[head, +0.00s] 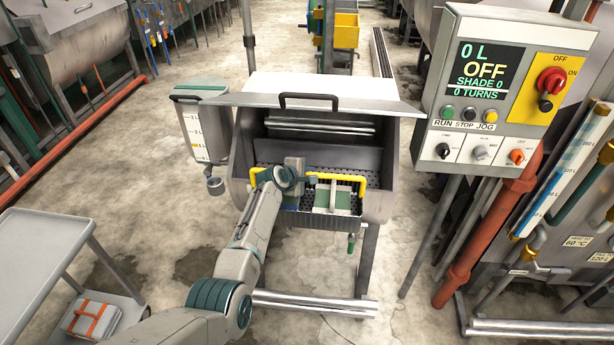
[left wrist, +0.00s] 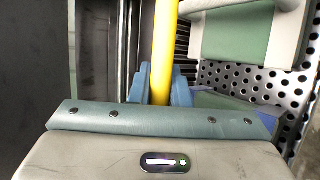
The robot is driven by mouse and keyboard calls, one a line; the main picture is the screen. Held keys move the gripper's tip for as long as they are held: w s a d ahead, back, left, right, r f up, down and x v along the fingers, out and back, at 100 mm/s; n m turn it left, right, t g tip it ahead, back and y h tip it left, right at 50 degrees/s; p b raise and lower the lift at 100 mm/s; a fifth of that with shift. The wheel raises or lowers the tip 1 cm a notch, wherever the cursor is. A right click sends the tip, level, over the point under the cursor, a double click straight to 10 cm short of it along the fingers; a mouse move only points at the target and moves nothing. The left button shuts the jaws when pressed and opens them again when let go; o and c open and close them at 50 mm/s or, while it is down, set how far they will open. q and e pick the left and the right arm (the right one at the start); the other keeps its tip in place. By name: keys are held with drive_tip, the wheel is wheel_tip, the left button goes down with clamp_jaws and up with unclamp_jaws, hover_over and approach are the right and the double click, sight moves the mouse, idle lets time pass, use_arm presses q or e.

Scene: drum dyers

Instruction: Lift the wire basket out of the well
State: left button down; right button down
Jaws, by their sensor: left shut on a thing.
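The wire basket's yellow handle (head: 342,177) spans the open well (head: 377,203) of the steel machine. The basket's dark wire side seems to show low at the front of the well (head: 335,222), but much of it is hidden. My left gripper (head: 309,180) reaches into the well from the front and is shut on the yellow handle. In the left wrist view the yellow bar (left wrist: 164,45) runs between the blue fingers (left wrist: 162,88). A green and white piece (head: 333,198) lies beside the gripper in the well. My right gripper is not in view.
The machine's raised lid (head: 320,88) with a black handle stands behind the well. A control panel (head: 510,85) is at the right, with red pipes below. A grey container (head: 206,130) hangs at the machine's left. A trolley (head: 40,240) stands at lower left. Floor between is clear.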

use_arm(q)
drive_tip(key=shift+s+r, duration=0.3)
drive_tip(key=shift+s, duration=0.1)
drive_tip(key=shift+r, duration=0.2)
drive_tip(key=shift+s, duration=0.1)
